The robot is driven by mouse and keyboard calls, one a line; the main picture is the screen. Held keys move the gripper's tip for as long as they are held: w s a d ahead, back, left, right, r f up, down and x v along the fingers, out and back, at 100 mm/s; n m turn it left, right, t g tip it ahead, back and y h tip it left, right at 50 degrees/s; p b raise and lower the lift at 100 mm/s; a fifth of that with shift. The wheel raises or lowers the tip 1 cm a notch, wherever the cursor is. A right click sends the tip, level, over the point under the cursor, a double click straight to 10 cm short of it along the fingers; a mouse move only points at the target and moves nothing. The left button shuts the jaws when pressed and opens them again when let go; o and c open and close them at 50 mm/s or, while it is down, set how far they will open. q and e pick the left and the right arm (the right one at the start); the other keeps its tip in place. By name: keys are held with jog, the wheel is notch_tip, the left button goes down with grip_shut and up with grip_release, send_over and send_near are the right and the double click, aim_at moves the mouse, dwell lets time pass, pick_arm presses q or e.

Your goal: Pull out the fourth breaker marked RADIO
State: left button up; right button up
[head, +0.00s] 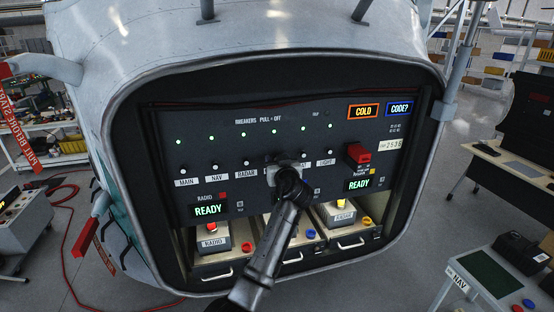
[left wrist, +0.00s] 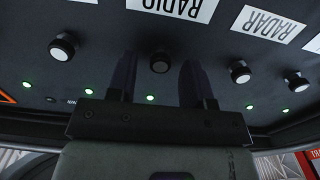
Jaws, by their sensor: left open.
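The dark breaker panel (head: 220,140) carries a row of knobs with white labels and green lights above. The label RADIO (left wrist: 172,8) shows in the left wrist view, with the RADIO breaker knob (left wrist: 160,63) beside it. My left gripper (head: 287,170) is open in front of the panel and hides this knob and most of its label in the head view. In the left wrist view, the fingers of my left gripper (left wrist: 158,80) lie either side of the RADIO knob. I cannot tell whether they touch it. My right gripper is not in view.
The RADAR knob (left wrist: 240,72) is a neighbour of the RADIO knob. Below the panel are drawers with boxes, one labelled RADIO (head: 213,243). A red switch guard (head: 357,154) is to the right. A table with a NAV label (head: 460,285) stands at lower right.

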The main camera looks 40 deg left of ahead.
pick_arm(q)
jog(key=shift+w+a, duration=0.15)
jog(key=shift+c, duration=0.2)
grip_shut()
dwell(0.4)
